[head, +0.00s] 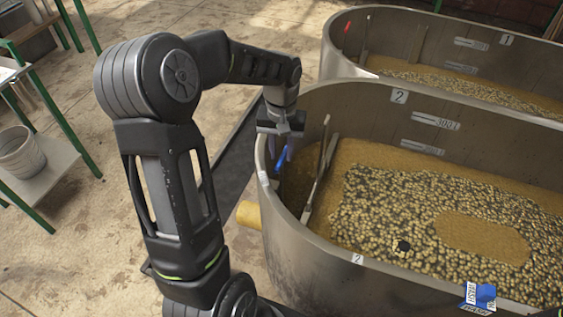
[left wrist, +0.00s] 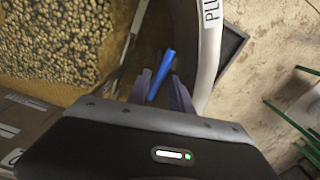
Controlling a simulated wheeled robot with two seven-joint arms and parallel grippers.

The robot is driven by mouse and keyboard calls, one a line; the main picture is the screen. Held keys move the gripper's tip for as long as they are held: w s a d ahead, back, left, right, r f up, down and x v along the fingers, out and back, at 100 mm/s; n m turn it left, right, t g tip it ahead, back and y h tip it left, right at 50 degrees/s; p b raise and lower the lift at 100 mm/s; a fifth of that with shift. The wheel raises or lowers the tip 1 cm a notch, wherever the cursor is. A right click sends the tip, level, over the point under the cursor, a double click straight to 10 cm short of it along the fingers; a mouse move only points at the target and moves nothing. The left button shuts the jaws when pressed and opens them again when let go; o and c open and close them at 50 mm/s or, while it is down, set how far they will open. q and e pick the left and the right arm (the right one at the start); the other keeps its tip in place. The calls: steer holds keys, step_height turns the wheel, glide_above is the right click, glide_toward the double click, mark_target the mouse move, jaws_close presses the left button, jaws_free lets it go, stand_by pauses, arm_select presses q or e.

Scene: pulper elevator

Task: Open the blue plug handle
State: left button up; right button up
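The blue plug handle (head: 281,161) is a short blue bar inside the left end of the near steel tank (head: 314,264), close to its wall. In the left wrist view the blue handle (left wrist: 161,74) stands out between the fingers. My left gripper (head: 286,143) reaches down over the tank rim beside the handle. In the left wrist view my left gripper (left wrist: 162,88) has its two purple fingers apart, with the handle lying between them. I cannot tell whether either finger touches it. The lower end of the handle is hidden. My right gripper is not in view.
A metal divider (head: 322,172) stands in the tank just right of the handle. Pale beans (head: 420,208) in brownish liquid fill the tank. A second tank (head: 340,50) stands behind. A green-framed shelf (head: 45,165) with a bucket (head: 20,152) is at the left.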

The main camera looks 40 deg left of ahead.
mark_target(282, 157)
arm_select(q)
step_height(282, 157, down, 5)
steer(key=shift+r, duration=0.15)
steer(key=shift+c, duration=0.3)
jaws_close()
stand_by(1.1)
